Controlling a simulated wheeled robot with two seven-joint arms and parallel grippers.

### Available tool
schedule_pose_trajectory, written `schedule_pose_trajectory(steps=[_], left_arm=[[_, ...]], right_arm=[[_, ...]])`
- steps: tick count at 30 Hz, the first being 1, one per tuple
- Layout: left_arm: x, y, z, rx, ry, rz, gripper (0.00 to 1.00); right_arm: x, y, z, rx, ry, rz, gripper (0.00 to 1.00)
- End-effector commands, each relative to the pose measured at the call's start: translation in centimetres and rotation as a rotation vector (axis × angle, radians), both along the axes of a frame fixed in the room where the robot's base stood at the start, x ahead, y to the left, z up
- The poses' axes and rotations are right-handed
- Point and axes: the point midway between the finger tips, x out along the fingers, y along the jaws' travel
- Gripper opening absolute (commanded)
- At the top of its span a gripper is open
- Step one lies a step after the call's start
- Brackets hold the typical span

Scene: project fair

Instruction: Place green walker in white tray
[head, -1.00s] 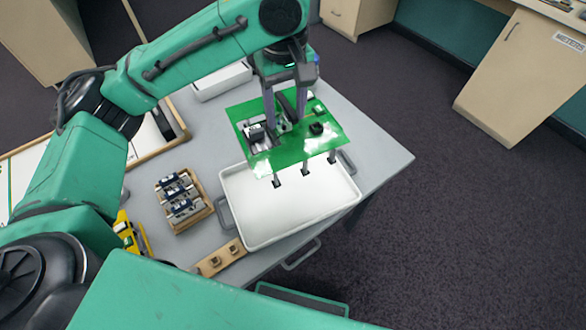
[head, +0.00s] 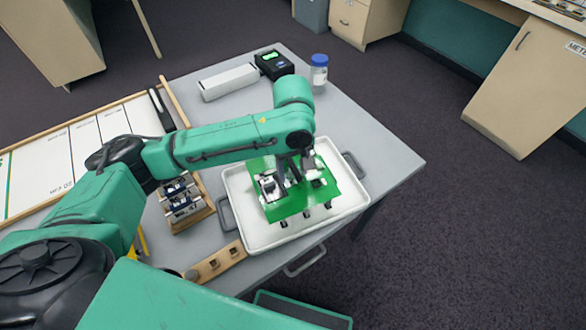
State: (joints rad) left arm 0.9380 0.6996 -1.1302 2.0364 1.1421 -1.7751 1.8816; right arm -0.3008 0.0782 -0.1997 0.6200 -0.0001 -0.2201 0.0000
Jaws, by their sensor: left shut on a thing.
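The green walker (head: 289,208) is a flat green plate with dark and white parts on top and short dark legs below. It is over the white tray (head: 240,224), inside the rim as seen from above. I cannot tell whether its legs touch the tray floor. My left gripper (head: 292,176) is shut on the green walker from above, and the wrist hides part of its top. The white tray lies on the grey table and has a grey handle at each side. My right gripper is not in view.
A wooden rack of dark parts (head: 186,208) and a wooden strip (head: 218,261) stand left of the tray. A white box (head: 229,81), a black device (head: 273,65) and a blue-capped jar (head: 319,70) are at the back. The table's right corner (head: 400,165) is clear.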

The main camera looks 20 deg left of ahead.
Motion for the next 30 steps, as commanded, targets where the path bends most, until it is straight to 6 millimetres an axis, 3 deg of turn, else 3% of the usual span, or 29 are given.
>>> schedule_pose_trajectory(steps=[5, 6, 7, 8, 16, 19, 30], left_arm=[[0.0, 0.0, 0.0, 0.0, -0.001, 0.001, 0.0], [0.0, 0.0, -0.1, 0.001, 0.001, 0.0, 0.75], [0.0, 0.0, -0.1, 0.001, 0.001, 0.0, 0.86], [0.0, 0.0, -0.1, 0.001, 0.001, 0.0, 0.9], [0.0, 0.0, 0.0, 0.0, 0.0, 0.0, 0.9], [0.0, 0.0, 1.1, 0.001, -0.001, 0.001, 0.9], [0.1, 0.0, 10.5, 0.0, -0.003, 0.0, 0.9]], right_arm=[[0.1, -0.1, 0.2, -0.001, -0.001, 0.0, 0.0], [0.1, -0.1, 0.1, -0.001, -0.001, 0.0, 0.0], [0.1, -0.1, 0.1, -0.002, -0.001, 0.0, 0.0], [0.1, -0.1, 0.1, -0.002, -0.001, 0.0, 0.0], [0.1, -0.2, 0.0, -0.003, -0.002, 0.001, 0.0], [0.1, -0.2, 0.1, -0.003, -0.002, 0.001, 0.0], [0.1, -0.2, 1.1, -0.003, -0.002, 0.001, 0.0]])
